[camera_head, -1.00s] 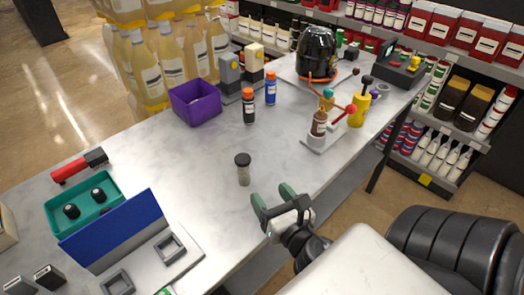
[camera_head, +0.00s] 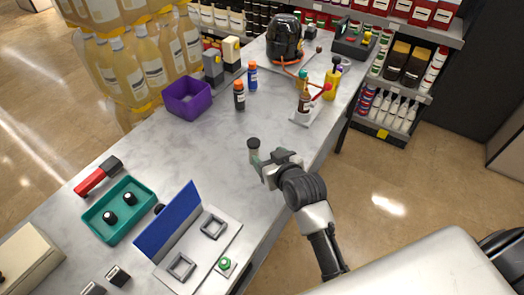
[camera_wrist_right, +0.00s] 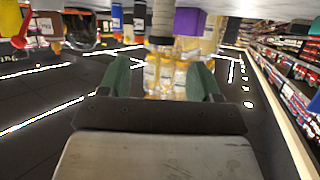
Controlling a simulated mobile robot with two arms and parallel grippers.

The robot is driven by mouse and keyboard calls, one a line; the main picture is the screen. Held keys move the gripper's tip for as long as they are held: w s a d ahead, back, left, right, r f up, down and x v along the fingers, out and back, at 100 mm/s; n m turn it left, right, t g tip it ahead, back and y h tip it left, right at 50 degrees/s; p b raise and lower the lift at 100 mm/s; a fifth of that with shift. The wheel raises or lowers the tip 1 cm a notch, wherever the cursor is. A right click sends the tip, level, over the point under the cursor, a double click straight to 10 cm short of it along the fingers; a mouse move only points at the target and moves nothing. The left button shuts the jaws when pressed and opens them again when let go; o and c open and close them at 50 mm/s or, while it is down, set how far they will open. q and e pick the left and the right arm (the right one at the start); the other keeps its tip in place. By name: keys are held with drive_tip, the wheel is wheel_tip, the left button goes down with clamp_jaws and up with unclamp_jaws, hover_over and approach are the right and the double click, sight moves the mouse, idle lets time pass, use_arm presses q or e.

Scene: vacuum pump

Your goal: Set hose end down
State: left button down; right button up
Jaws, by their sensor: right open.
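A thin orange-red hose (camera_head: 289,70) runs from the black round vessel (camera_head: 285,38) at the back toward a white stand (camera_head: 302,119). A red piece (camera_head: 322,91) shows above the stand; I cannot tell if it is the hose end. My right gripper (camera_head: 262,161) is open, near the table's front edge, close beside a small dark-capped jar (camera_head: 254,146). In the right wrist view, the open green fingers (camera_wrist_right: 161,76) have the jar (camera_wrist_right: 162,25) in line between them, toward the top of the picture. No hose is in this gripper. My left gripper is not in view.
A yellow bottle (camera_head: 331,84) stands at the white stand. Two orange-capped bottles, one dark (camera_head: 239,97) and one blue (camera_head: 252,76), and a purple box (camera_head: 187,98) stand behind. A teal tray (camera_head: 119,211) and blue panel (camera_head: 170,222) are at front left. Bare tabletop (camera_head: 195,150) lies between.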

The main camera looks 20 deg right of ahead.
sight(256, 147)
drive_tip(key=x, duration=0.4)
drive_tip(key=shift+d, duration=0.15)
drive_tip(key=shift+p+x, duration=0.35)
drive_tip(key=shift+x, duration=0.55)
drive_tip(key=x, duration=0.3)
drive_tip(key=shift+w+a+p, duration=0.1)
drive_tip(key=shift+a+p, duration=0.15)
drive_tip(key=shift+p, duration=0.05)
drive_tip(key=shift+w+f, duration=0.2)
drive_tip(key=shift+w, duration=0.15)
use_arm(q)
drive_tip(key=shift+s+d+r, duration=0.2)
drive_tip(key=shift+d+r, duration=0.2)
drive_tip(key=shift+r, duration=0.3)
use_arm(e)
drive_tip(key=c, duration=1.1)
drive_tip(key=shift+o, duration=0.2)
drive_tip(key=shift+r, duration=0.1)
